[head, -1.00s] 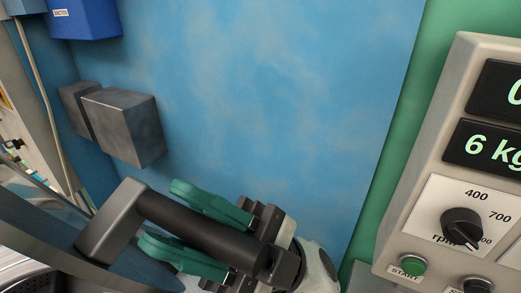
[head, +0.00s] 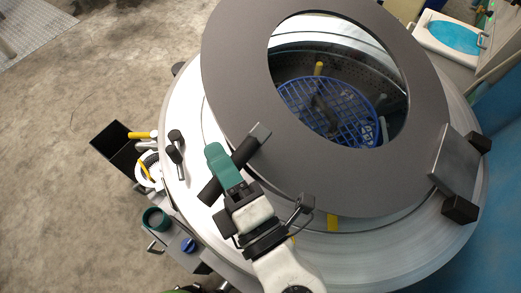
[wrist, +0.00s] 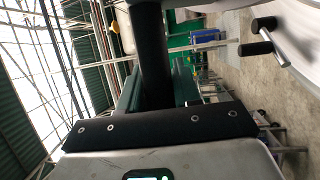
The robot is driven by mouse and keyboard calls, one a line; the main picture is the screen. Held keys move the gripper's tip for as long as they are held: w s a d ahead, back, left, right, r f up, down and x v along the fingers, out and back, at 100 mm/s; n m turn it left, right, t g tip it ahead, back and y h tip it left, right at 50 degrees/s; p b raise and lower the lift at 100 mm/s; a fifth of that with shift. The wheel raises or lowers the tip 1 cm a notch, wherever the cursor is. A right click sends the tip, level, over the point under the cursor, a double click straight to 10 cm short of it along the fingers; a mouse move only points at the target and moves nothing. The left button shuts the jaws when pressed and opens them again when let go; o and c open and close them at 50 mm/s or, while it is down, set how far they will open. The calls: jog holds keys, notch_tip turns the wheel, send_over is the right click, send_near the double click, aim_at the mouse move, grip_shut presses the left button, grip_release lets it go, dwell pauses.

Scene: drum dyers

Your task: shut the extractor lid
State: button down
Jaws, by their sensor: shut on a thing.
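The extractor lid (head: 235,65) is a dark grey ring with a round window, lying over the steel drum (head: 400,245) in the head view. Its hinge block (head: 453,160) is at the right. Whether the rim touches the drum all round I cannot tell. My gripper (head: 226,168) is shut on the lid's black bar handle (head: 248,150) at the lid's left edge. One green finger shows; the other is mostly hidden. In the wrist view the handle (wrist: 149,55) stands between the green fingers. A blue grid (head: 300,97) shows through the window.
A black open box (head: 110,150), a white ring-shaped item (head: 147,170) and a green cup (head: 155,219) sit beside the drum at the left. A white basin with blue liquid (head: 452,36) is at the upper right. Bare floor (head: 70,110) lies further left.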

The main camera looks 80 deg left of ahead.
notch_tip(320, 180, down, 9)
jog(key=s+a+n+h, duration=0.1)
jog(key=s+a+h, duration=0.1)
jog(key=shift+a+b, duration=0.15)
jog(key=shift+b, duration=0.2)
jog(key=shift+f, duration=0.1)
jog(key=c, duration=0.9)
grip_release()
jog(key=shift+t, duration=0.3)
jog(key=v, duration=1)
jog(key=shift+w+d+b, duration=0.1)
jog(key=shift+d+b, duration=0.3)
